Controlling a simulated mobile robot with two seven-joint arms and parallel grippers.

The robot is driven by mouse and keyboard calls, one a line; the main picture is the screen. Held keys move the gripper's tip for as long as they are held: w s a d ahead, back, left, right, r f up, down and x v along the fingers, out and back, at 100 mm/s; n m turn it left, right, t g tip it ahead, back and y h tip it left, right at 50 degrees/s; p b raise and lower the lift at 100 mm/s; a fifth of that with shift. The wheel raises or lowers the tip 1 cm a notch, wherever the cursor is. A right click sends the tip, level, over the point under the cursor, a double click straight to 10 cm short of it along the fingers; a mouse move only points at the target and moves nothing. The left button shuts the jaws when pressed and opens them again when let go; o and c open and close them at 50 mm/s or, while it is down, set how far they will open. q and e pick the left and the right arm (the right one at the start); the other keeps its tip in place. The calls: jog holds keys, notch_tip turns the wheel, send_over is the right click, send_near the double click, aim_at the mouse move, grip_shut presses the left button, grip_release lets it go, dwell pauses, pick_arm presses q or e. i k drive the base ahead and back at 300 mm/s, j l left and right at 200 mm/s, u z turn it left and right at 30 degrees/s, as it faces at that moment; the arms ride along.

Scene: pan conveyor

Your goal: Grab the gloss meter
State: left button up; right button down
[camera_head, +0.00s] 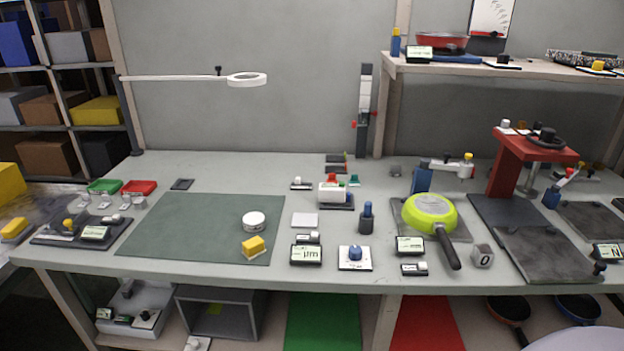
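I cannot tell for certain which instrument is the gloss meter. Another small display unit (410,246) lies left of the handle of a lime-green pan (430,212). A grey block marked "0" (483,256) stands right of the handle. Neither of my grippers is in view.
A green mat (190,225) holds a white round tin (254,221) and a yellow sponge-like block (254,246). A red press-like stand (505,170) rises at the right. A magnifier arm (180,78) extends over the back left. The mat's left part is clear.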

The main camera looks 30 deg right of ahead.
aim_at(326, 192)
jog(key=z, duration=1.4)
